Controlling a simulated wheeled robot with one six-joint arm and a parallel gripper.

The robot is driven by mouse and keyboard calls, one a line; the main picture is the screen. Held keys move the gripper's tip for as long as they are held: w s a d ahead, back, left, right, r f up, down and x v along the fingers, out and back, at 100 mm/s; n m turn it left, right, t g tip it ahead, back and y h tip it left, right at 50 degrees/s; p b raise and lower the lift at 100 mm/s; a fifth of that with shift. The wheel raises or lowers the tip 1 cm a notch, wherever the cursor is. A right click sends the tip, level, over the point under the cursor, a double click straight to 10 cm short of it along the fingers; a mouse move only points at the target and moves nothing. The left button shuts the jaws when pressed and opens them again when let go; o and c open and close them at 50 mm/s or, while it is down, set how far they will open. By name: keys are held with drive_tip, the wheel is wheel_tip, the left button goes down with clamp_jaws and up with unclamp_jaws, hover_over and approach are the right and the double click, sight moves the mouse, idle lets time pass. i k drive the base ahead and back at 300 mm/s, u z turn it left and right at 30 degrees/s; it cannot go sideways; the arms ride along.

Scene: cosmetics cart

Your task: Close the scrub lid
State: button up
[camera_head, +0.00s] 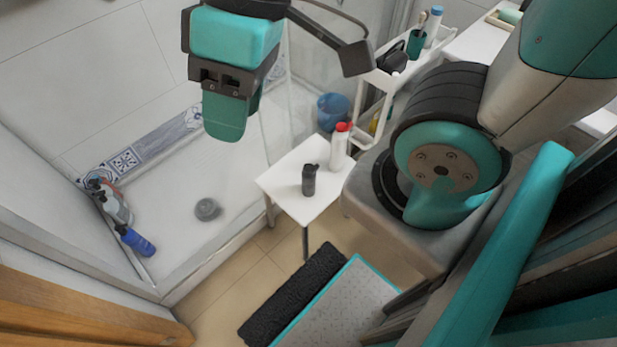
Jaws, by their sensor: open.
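A small white table (275,182) stands at the centre of the head view. On it is a small dark grey bottle (309,184) with a dark top, upright. A white bottle with a red cap (339,150) stands behind it to the right. I cannot tell for sure which one is the scrub, or how its lid sits. My gripper (240,112) hangs at the upper left of the table in the picture, with teal fingers pointing down. It is open, with nothing seen between the fingers, and is apart from both bottles.
A white cart (372,84) with a teal cup (415,44) and bottles stands behind the table. A blue bucket (333,108) is beside it. The shower tray (185,225) on the left holds several bottles along its wall. A dark mat (290,300) lies on the floor in front.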

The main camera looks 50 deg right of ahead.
sight(315, 168)
drive_tip(key=k, duration=0.5)
drive_tip(key=z, duration=0.75)
drive_tip(key=i, duration=0.45)
drive_tip(key=u, duration=0.15)
